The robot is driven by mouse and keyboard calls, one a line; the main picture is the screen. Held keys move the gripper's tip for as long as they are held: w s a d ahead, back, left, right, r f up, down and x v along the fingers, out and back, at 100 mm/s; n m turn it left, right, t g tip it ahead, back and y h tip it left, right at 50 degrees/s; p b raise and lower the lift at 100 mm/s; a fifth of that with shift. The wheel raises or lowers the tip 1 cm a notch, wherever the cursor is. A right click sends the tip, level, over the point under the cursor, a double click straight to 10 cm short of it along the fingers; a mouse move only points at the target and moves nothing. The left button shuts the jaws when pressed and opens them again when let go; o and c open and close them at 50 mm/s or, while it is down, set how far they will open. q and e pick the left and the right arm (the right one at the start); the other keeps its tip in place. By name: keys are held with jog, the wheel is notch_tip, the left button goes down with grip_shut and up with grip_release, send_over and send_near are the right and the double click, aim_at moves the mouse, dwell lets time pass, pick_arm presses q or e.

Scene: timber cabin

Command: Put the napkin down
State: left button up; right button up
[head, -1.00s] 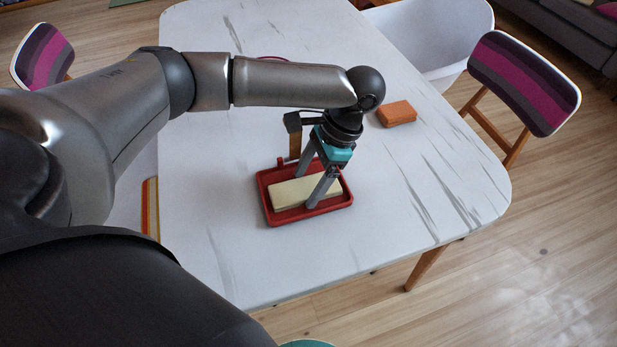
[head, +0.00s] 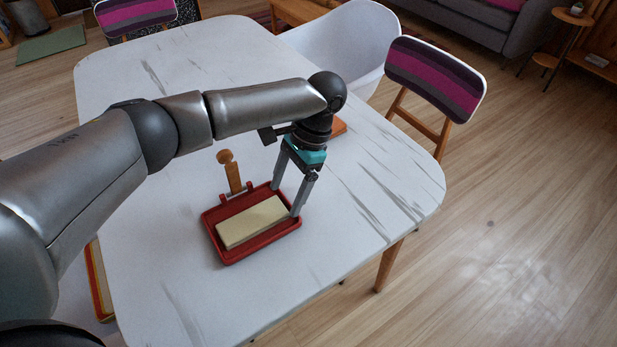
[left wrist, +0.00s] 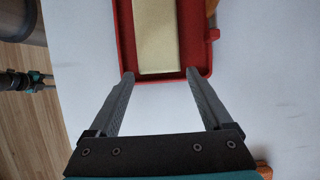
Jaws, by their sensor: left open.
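The napkin (head: 254,221) is a pale yellow, flat stack. It lies in a red tray-like holder (head: 229,259) on the white table. A wooden arm with a round end (head: 233,174) stands up at the holder's back edge. My left gripper (head: 285,200) is open and empty at the holder's right end. In the left wrist view the napkin (left wrist: 157,38) lies beyond the fingertips, not between them; the fingertips (left wrist: 159,76) are by the holder's near rim (left wrist: 165,79). What looks like my right gripper (left wrist: 28,81) shows small at the left edge there; its jaw state is unclear.
An orange block (head: 339,126) lies behind my left gripper, partly hidden. A white chair (head: 345,45) and a striped chair (head: 435,75) stand along the table's far right side. The white table (head: 150,200) is clear around the holder.

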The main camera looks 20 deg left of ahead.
pick_arm(q)
jog(key=w+d, duration=0.3)
jog(key=shift+w+d, duration=0.1)
jog(key=shift+w, duration=0.2)
jog(key=shift+w+d, duration=0.1)
jog(key=shift+w, duration=0.05)
pick_arm(e)
jog(key=shift+w+f, duration=0.1)
jog(key=shift+w, duration=0.65)
